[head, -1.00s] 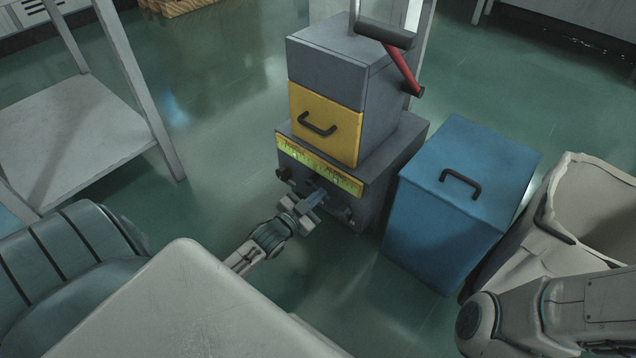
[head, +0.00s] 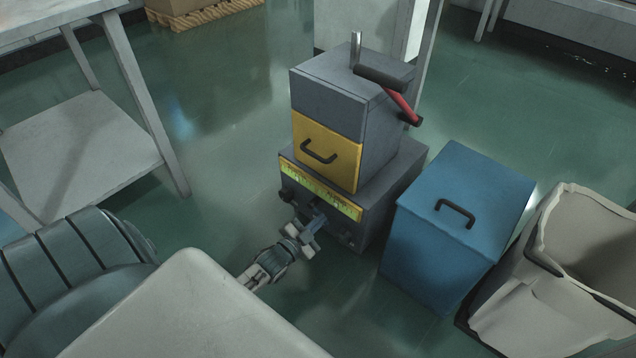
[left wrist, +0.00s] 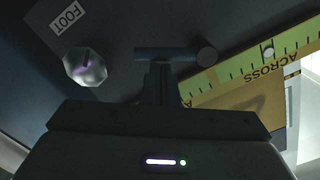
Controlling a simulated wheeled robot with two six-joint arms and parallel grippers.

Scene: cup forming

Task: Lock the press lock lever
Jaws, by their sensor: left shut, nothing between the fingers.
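The press (head: 385,205) is a grey block machine with a yellow front panel (head: 318,152) and a black handle. A red lever (head: 402,103) with dark ends slants down its upper right side. My left gripper (head: 314,226) is shut and empty at the press's lower front, below the green-yellow scale strip (head: 345,207). In the left wrist view, a dark short bar with a round end (left wrist: 206,52) lies just ahead of my fingers (left wrist: 162,85); I cannot tell whether they touch. It may be the lock lever; its setting is unclear. My right gripper is out of view.
A pale faceted knob (left wrist: 85,66) and a "FOOT" label (left wrist: 68,17) are on the press front. A blue bin (head: 455,225) stands close right of the press, then an open beige bin (head: 500,300). A white shelf table (head: 80,140) stands left, with open floor between.

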